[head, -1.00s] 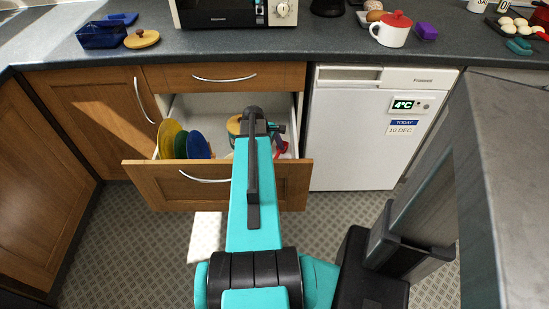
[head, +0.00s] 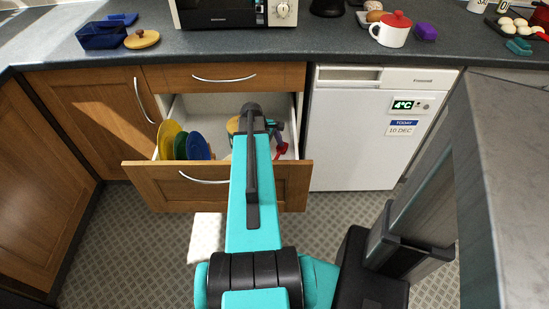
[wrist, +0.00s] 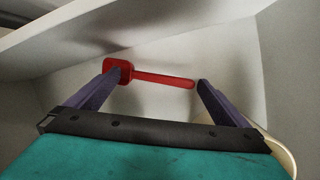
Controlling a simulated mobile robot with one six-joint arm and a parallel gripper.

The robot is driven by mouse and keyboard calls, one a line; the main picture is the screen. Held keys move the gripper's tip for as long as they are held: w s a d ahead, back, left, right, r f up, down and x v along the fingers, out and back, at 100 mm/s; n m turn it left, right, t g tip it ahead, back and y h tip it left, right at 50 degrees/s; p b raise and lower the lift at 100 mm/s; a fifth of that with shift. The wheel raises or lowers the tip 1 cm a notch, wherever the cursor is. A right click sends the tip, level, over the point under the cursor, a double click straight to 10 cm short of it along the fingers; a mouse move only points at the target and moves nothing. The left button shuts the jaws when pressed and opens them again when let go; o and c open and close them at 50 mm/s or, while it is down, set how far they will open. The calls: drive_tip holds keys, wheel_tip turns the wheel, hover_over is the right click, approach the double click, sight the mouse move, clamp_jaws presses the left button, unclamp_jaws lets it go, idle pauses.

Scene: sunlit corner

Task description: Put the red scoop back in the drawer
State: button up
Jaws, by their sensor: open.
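The red scoop (wrist: 160,78) lies inside the open drawer (head: 142,184), against its pale interior. In the head view the red scoop (head: 281,149) shows as a small red patch at the drawer's right side, partly covered by my gripper. My gripper (wrist: 162,77) is open in the drawer, its two dark fingers spread apart. In the wrist view the scoop's head is by the left fingertip and its handle runs across the gap to near the right fingertip. I cannot tell whether either finger touches it.
Yellow, green and blue plates (head: 198,146) stand upright at the drawer's left. A round tan-topped item (head: 233,125) is behind my arm. A closed drawer (head: 225,77) sits above, and a white fridge (head: 355,145) stands to the right. A white mat (head: 206,236) lies on the floor.

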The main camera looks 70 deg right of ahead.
drive_tip(key=v, duration=1)
drive_tip(key=shift+r+p, duration=0.2)
drive_tip(key=shift+p, duration=0.1)
idle(0.4)
